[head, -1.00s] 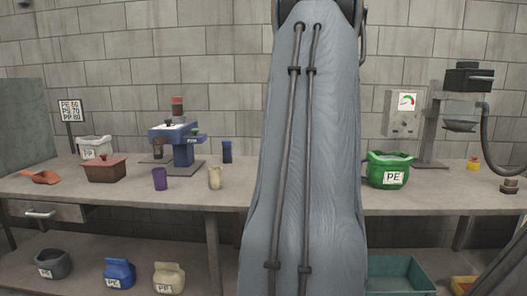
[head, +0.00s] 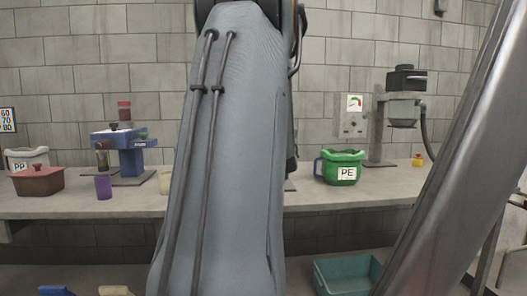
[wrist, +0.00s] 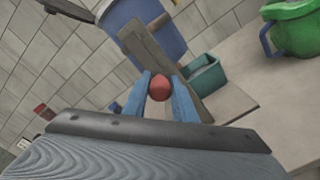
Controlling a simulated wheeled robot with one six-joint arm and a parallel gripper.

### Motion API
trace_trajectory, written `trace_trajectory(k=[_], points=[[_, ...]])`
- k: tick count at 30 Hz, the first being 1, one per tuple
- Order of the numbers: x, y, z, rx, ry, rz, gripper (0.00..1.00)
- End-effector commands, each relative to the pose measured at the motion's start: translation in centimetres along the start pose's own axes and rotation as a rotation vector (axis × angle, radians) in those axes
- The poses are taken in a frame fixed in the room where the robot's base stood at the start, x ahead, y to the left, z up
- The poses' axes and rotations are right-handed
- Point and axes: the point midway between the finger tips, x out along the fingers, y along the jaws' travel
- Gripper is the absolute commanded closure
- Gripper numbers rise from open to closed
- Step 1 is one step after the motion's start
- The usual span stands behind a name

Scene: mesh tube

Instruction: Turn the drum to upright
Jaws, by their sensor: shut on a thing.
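In the wrist view my gripper (wrist: 163,92) has its two blue fingers on either side of a round red knob (wrist: 159,86) and is shut on it. The knob is in front of a flat grey-brown bar (wrist: 150,48) that runs slantwise across the picture. Behind the bar is a large blue rounded body with a pale rim (wrist: 128,12), which looks like the drum. It is cut off by the top edge, and its exact tilt cannot be told. In the head view my arm covers the middle and hides the gripper, knob and drum.
A thick grey metal post (head: 450,150) slants across the right of the head view. A bench (head: 90,205) along the wall bears a green PE tub (head: 340,167), a red-brown lidded pot (head: 38,182) and a purple cup (head: 103,187). A teal crate (head: 345,275) stands below.

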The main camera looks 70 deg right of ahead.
Motion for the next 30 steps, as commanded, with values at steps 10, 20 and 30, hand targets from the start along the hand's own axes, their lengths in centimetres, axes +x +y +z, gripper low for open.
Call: trace_trajectory(k=[10, 20, 30], points=[[0.0, -0.1, 0.1, -0.008, -0.001, -0.001, 1.00], [0.0, 0.0, 0.1, -0.008, -0.001, 0.000, 0.57], [-1.2, 0.0, 0.1, -0.009, -0.001, 0.000, 0.57]])
